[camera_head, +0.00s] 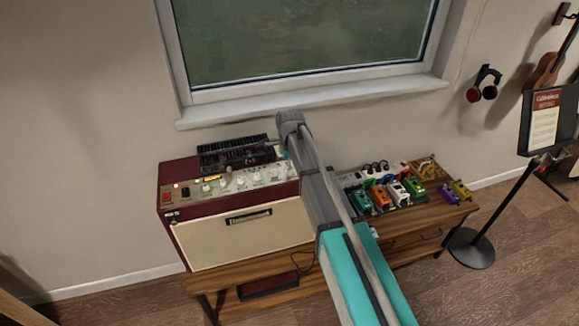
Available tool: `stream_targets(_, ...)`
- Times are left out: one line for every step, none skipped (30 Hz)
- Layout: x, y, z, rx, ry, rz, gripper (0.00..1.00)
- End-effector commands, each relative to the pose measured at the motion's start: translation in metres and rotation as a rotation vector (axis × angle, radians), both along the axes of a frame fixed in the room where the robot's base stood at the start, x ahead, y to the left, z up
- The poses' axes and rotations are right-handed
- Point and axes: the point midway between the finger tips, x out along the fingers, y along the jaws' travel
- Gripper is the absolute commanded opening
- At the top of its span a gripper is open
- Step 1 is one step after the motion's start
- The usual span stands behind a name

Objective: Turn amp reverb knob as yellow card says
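The amp (240,233) has a dark red cabinet and a cream front, and stands on the left of a wooden bench. A row of small pale knobs (257,178) runs along its slanted panel. Their labels and pointers are too small to read, so I cannot tell which is reverb. A small yellow card (212,178) sits at the back of the panel, left of middle; its writing is unreadable. My arm reaches in from the lower right. My dark gripper (236,160) appears to be over the amp's top, just behind the knobs; its fingers blend with dark parts there.
Several coloured pedals (383,190) stand on the bench right of my arm. A music stand (487,220) with a red-headed sheet (545,117) is at the right. Headphones (484,84) and a small guitar (546,70) hang on the wall. The window sill (370,93) is behind my arm.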

Motion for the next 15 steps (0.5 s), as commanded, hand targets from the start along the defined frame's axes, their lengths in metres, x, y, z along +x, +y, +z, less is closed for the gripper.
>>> stream_targets(0.0001,0.0,0.0,0.0,0.0,0.0,0.63)
stream_targets(0.0001,0.0,0.0,0.0,0.0,0.0,0.63)
stream_targets(0.0001,0.0,0.0,0.0,0.0,0.0,0.63)
stream_targets(0.0001,0.0,0.0,0.0,0.0,0.0,0.63)
stream_targets(0.0001,0.0,0.0001,0.0,0.0,0.0,0.63)
stream_targets(0.0002,0.0,0.0001,0.0,0.0,0.0,0.63)
stream_targets(0.0002,0.0,0.0001,0.0,0.0,0.0,0.63)
stream_targets(0.0002,0.0,0.0001,0.0,0.0,0.0,0.63)
stream_targets(0.0002,0.0,0.0001,0.0,0.0,0.001,0.63)
stream_targets(0.0002,0.0,0.0001,0.0,0.0,0.002,0.63)
stream_targets(0.0002,0.0,0.0001,0.0,0.0,0.003,0.63)
stream_targets(0.0002,0.0,0.0001,0.0,0.0,0.006,0.63)
stream_targets(0.0002,-0.0001,0.0001,0.0,-0.001,0.01,0.63)
stream_targets(0.0002,-0.0001,0.0001,0.0,-0.001,0.014,0.63)
stream_targets(0.0002,-0.0001,0.0001,0.0,-0.001,0.022,0.63)
